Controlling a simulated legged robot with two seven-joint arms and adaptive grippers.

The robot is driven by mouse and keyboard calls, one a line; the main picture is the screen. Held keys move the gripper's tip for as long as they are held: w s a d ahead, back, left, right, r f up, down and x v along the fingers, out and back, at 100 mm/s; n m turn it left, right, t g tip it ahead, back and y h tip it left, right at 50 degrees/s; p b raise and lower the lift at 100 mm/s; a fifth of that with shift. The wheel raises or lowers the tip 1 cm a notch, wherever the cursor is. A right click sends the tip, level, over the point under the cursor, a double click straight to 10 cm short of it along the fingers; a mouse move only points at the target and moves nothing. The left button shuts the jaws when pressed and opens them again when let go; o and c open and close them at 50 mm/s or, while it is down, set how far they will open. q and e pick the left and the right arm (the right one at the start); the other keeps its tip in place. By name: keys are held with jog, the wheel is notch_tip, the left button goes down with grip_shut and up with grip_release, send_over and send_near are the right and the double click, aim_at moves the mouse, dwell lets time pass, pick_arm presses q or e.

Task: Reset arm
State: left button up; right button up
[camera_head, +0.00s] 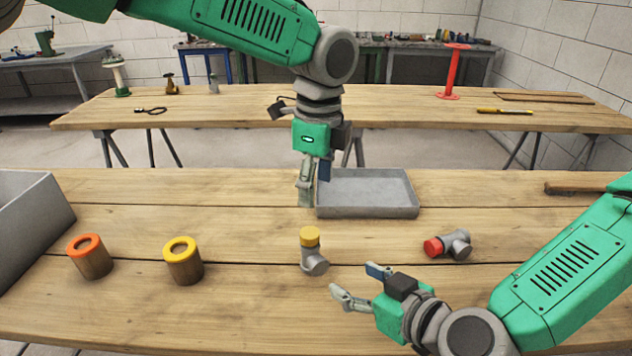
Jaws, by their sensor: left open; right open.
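My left gripper (315,185) points down over the far part of the near table (250,235), in front of the left end of a grey tray (368,209). Its fingers are apart and hold nothing. My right gripper (355,284) is low at the front of the table, pointing left, open and empty.
An orange-topped cylinder (90,257) and a yellow-topped cylinder (183,261) stand at left. A grey bin (30,225) is at the left edge. A wooden handle (588,184) lies at far right. A second table (390,105) with tools and a red stand (451,72) is behind.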

jog(key=shift+s+d+r, duration=0.2)
jog(key=shift+s+d, duration=0.05)
jog(key=shift+s, duration=0.15)
